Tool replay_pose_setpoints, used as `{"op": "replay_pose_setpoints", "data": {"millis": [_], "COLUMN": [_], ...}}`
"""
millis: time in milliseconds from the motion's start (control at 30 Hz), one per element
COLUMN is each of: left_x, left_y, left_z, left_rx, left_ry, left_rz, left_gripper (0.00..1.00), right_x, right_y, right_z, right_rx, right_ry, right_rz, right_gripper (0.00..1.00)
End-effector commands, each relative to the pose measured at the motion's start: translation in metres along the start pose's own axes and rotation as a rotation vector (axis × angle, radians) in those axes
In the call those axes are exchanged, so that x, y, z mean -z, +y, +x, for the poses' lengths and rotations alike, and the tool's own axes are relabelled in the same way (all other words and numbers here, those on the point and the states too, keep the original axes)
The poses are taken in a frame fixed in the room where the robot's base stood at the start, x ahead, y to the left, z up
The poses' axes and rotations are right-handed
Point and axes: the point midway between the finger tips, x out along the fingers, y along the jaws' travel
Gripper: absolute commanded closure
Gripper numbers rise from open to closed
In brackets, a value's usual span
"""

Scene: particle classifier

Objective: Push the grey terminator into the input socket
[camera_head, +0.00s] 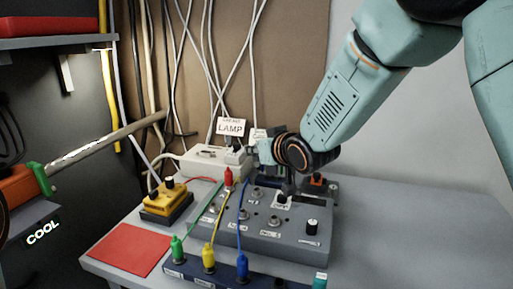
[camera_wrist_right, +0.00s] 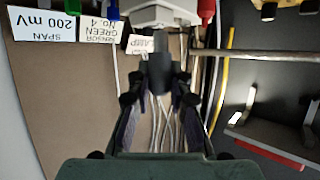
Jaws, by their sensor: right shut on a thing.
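My right gripper (camera_head: 262,151) is over the back of the grey box (camera_head: 255,241), pointing left toward the wall. It also shows in the right wrist view (camera_wrist_right: 158,93), where its fingers are shut on a dark grey cylindrical piece, which I take to be the grey terminator (camera_wrist_right: 158,70). In the head view I cannot make out the terminator apart from the gripper. The box top has several round sockets, among them one near the middle (camera_head: 273,220); their labels are too small to read, so I cannot tell which is the input. My left gripper is out of view.
Green (camera_head: 177,248), yellow (camera_head: 208,258) and blue (camera_head: 242,266) plugs with leads stand along the front strip. A red plug (camera_head: 228,178) rises by the white block (camera_head: 208,160). A yellow box (camera_head: 168,199) and red mat (camera_head: 125,249) lie left. The table's right side is clear.

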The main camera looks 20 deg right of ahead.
Motion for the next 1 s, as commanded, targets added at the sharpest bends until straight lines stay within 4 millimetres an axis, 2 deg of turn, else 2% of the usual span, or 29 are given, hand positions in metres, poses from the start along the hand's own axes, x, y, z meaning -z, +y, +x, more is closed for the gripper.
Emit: {"op": "replay_pose_setpoints", "data": {"millis": [700, 1000], "left_x": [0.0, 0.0], "left_y": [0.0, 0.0], "left_z": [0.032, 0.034], "left_rx": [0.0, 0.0], "left_ry": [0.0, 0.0], "left_rz": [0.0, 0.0], "left_gripper": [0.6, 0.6], "right_x": [-0.049, -0.052], "right_y": [0.001, 0.001], "right_z": [0.022, 0.023], "right_rx": [0.0, 0.0], "right_ry": [0.0, 0.001], "right_rz": [-0.002, -0.002], "right_gripper": [1.0, 1.0]}}
